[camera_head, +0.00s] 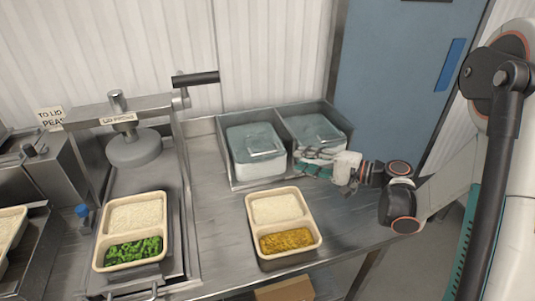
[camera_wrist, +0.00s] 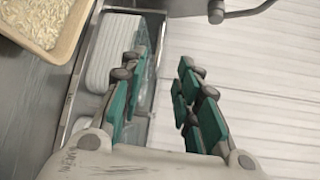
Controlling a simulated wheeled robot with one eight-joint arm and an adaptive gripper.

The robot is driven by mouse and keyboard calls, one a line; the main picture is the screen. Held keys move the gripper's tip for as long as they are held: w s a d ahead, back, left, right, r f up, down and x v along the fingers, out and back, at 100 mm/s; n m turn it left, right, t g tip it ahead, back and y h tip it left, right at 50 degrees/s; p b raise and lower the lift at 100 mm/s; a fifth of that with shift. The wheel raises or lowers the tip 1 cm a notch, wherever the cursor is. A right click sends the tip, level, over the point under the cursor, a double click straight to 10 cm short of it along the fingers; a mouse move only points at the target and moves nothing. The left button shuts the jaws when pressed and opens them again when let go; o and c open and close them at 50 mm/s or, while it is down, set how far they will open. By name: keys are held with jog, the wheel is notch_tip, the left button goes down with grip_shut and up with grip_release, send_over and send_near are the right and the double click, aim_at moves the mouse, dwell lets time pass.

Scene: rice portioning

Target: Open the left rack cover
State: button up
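The rack (camera_head: 227,178) is a metal frame at the back of the counter with two white containers side by side. The left rack cover (camera_head: 247,135) is clear and lies shut over the left container (camera_head: 258,166). The right cover (camera_head: 318,125) also lies shut. My gripper (camera_head: 302,158) is at the front of the rack, by the right container and right of the left cover. In the wrist view my gripper (camera_wrist: 162,65) is open, with nothing between its fingers. The left container's ribbed white side (camera_wrist: 113,48) shows there, partly behind one finger.
A tray with rice and yellow food (camera_head: 250,240) sits in front of the rack. A lid press (camera_head: 133,148) with a black handle (camera_head: 195,78) stands left, above a tray with rice and green food (camera_head: 100,262). The white wall is behind the rack; a blue door (camera_head: 390,60) is right.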

aim_at(267, 152)
jog(key=b+x, duration=0.2)
jog(key=x, duration=1)
jog(key=shift+w+a, duration=0.15)
jog(key=shift+a, duration=0.05)
grip_shut()
